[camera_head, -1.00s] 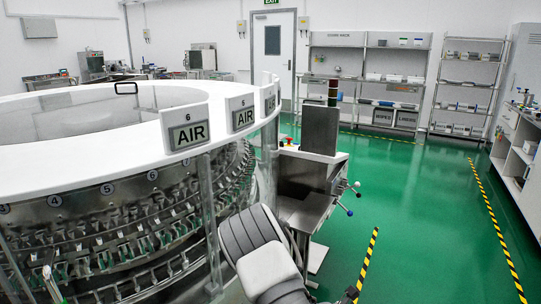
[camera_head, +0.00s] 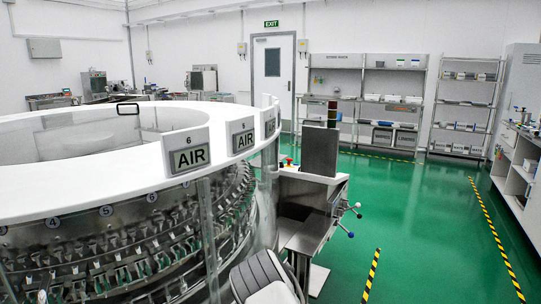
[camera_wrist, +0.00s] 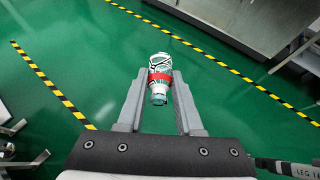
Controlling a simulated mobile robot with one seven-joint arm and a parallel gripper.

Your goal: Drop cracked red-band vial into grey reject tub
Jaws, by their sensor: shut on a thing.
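The cracked vial (camera_wrist: 160,83) shows in the wrist view, with dark crack lines over its pale body and a red band round its middle. My gripper (camera_wrist: 159,78) is shut on it, one finger on each side near the band. The vial is held clear above the green floor. In the head view only part of my arm shows at the bottom; the gripper and vial are out of that picture. I cannot make out the grey reject tub in either view.
The round washer (camera_head: 120,190) with its white rim and AIR signs fills the left. A steel console (camera_head: 305,200) with lever handles stands beside it. Shelving (camera_head: 380,100) lines the back wall, and a white bench (camera_head: 515,165) stands at right. Green floor (camera_head: 420,230) between is open.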

